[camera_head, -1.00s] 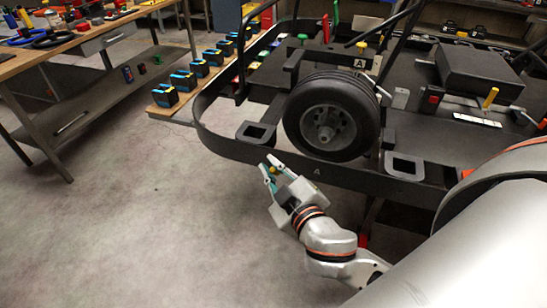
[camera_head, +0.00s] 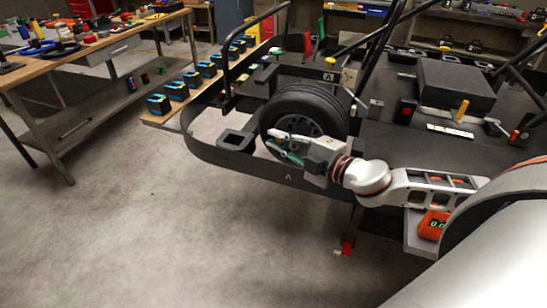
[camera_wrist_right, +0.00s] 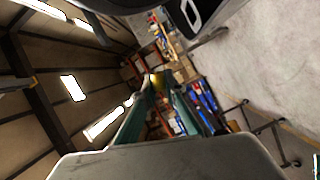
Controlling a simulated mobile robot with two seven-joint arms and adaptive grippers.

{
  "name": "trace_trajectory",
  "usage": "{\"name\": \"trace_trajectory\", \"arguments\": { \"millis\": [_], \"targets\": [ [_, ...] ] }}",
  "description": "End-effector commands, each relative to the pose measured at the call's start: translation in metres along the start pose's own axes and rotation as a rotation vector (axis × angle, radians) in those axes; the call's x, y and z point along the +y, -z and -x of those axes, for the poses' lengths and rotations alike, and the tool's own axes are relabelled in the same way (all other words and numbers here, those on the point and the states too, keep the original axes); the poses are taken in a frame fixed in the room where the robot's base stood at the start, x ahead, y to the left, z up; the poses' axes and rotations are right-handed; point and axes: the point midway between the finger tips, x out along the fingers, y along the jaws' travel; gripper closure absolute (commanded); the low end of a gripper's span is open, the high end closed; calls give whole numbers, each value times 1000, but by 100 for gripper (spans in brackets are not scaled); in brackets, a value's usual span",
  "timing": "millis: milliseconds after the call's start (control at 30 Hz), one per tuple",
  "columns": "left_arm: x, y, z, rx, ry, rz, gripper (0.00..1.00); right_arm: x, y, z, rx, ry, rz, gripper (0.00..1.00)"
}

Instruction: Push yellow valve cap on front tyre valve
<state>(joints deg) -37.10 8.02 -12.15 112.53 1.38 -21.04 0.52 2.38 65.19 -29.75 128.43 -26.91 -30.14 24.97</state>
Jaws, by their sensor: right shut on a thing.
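The front tyre (camera_head: 309,99) is a black wheel with a grey hub, mounted on the kart stand. My right gripper (camera_head: 275,145) is in front of its lower left side, covering part of the hub. It is shut on the small yellow valve cap, which shows between the fingertips in the right wrist view (camera_wrist_right: 159,87). In the head view the cap is too small to make out clearly. I cannot make out the tyre valve, nor whether the cap touches anything on the wheel. My left gripper is not in view.
The black stand frame (camera_head: 231,161) curves around the wheel, with a square bracket (camera_head: 234,139) at its left. A workbench (camera_head: 95,45) with tools stands at left. Several blue-black boxes (camera_head: 176,91) line a low bench behind. The floor at front left is clear.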

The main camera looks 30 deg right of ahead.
Motion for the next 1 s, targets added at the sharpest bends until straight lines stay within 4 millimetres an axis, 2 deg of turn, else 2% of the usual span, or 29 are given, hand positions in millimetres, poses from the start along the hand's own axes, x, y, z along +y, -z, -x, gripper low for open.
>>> {"name": "trace_trajectory", "arguments": {
  "millis": [100,333,1000],
  "targets": [
    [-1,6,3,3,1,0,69,6,-14,-1,62,13,50,96],
    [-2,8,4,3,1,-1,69,3,-27,0,135,18,93,96],
    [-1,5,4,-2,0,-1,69,2,-33,0,153,12,103,96]
  ]
}}
